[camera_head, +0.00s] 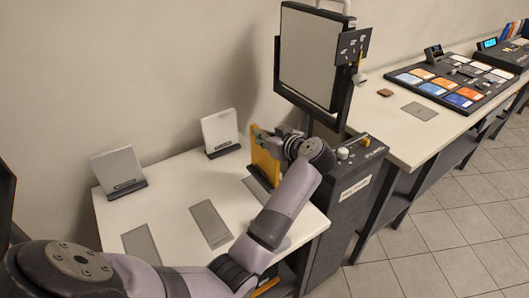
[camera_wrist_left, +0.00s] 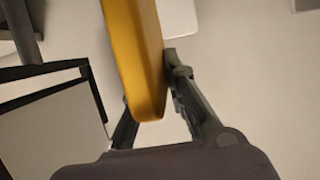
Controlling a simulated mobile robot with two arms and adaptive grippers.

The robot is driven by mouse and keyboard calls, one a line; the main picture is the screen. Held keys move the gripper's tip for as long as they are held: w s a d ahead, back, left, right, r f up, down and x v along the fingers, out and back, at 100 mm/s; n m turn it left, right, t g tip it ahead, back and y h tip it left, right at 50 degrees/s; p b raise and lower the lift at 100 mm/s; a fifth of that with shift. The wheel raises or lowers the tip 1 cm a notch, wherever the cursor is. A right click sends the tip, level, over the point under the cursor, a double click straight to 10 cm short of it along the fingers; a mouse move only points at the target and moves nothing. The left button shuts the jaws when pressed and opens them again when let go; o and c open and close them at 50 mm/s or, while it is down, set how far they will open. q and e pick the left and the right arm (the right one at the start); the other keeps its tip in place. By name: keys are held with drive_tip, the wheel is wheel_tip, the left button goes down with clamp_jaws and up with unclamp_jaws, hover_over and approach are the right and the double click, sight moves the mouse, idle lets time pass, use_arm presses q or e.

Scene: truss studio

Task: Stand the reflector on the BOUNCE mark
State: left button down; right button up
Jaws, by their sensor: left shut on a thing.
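A yellow panel (camera_head: 264,154), which looks like a reflector, is upright near the right side of the white table. My left gripper (camera_head: 272,138) is shut on its upper part from the right. In the left wrist view the yellow panel (camera_wrist_left: 140,62) runs between the two fingers (camera_wrist_left: 150,100). Its lower end is at a grey mark (camera_head: 256,189); I cannot tell whether it touches the table. Two more grey marks, one in the middle (camera_head: 210,224) and one at the left (camera_head: 141,245), lie bare. Their labels are too small to read. My right gripper is not in view.
Two white panels on dark feet stand at the left (camera_head: 118,169) and back (camera_head: 220,132) of the table (camera_head: 180,190). A dark cabinet (camera_head: 345,205) and a large framed screen (camera_head: 308,55) border the right side. A control desk (camera_head: 455,82) is farther right.

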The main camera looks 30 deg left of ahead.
sight(265, 152)
use_arm(q)
wheel_tip(265, 152, down, 6)
drive_tip(key=shift+r, duration=0.1)
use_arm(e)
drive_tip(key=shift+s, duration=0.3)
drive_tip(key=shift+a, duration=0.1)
use_arm(q)
drive_tip(key=shift+f, duration=0.2)
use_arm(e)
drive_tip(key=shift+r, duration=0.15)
use_arm(q)
drive_tip(key=c, duration=1.6)
unclamp_jaws()
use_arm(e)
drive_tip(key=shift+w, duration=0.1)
